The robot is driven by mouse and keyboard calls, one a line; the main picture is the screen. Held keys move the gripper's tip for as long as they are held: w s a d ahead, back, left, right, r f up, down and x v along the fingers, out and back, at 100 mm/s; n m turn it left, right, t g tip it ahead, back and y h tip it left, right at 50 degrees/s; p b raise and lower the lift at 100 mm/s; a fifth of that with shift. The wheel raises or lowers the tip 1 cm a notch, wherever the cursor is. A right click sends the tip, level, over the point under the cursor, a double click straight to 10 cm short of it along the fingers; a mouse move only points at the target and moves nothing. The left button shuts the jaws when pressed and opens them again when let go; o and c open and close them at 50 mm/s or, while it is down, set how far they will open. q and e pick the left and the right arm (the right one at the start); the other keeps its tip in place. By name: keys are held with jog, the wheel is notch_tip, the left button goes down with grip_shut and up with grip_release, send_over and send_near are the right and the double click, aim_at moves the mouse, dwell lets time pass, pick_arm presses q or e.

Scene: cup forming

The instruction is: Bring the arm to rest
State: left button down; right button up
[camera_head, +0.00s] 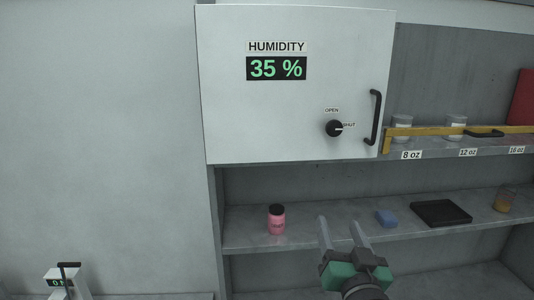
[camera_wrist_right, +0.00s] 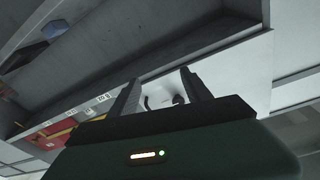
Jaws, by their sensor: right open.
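My right gripper (camera_head: 342,234) is in front of the lower shelf in the head view, with its two grey fingers apart and nothing between them. Its fingers also show in the right wrist view (camera_wrist_right: 160,92), spread and empty. Beyond them there is the white cabinet door (camera_wrist_right: 232,75) with its dark handle and knob. My left gripper is not in view.
The lower shelf (camera_head: 330,225) holds a pink bottle (camera_head: 276,220), a blue block (camera_head: 386,218), a black tray (camera_head: 441,213) and an amber cup (camera_head: 504,201). A yellow bar (camera_head: 430,131) crosses the upper shelf.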

notch_tip(320, 180, down, 18)
jog(key=n+g+b, duration=0.1)
jog(key=g+b, duration=0.1)
jog(key=g, duration=0.3)
jog(key=s+d+f+n+g+b, duration=0.1)
jog(key=s+f+g+b, duration=0.1)
jog(key=s+f+g, duration=0.3)
jog(key=s+d+f+n+g+b, duration=0.1)
jog(key=s+f+g, duration=0.5)
jog(key=s+f, duration=0.7)
notch_tip(320, 180, down, 7)
jog(key=shift+r+g+y+b, duration=0.2)
jog(key=shift+g+y+b, duration=0.1)
jog(key=shift+b, duration=0.25)
